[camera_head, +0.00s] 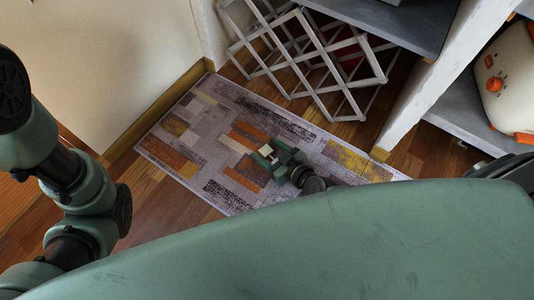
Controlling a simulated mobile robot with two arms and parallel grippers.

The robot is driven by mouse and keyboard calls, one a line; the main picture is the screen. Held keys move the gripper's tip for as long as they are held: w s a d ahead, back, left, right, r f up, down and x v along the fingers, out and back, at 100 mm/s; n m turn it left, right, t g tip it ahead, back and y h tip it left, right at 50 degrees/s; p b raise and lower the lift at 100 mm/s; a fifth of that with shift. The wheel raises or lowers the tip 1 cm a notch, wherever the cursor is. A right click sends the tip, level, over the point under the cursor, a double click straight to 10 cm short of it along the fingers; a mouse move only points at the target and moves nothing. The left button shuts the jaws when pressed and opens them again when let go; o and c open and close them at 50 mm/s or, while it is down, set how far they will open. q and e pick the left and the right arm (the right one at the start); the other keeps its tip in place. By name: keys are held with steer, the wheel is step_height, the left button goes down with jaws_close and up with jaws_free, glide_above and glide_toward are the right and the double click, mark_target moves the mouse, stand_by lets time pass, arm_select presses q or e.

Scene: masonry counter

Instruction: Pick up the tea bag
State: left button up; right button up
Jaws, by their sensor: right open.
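I cannot make out a tea bag for certain. My right gripper (268,152) is seen from above over the patterned rug (215,110), near its middle. It is open. A small pale patch shows at its fingertips; I cannot tell whether this is part of the gripper, the rug's pattern or a tea bag. My left arm comes in at the left edge, but its gripper is out of view. My own green body covers the bottom of the view and hides what lies below it.
A white lattice rack (305,62) stands at the back, under a grey shelf (385,22). A pale wall (100,60) bounds the left. Bare wooden floor (150,195) shows beside the rug.

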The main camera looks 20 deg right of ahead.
steer(key=shift+c, duration=0.3)
jaws_close()
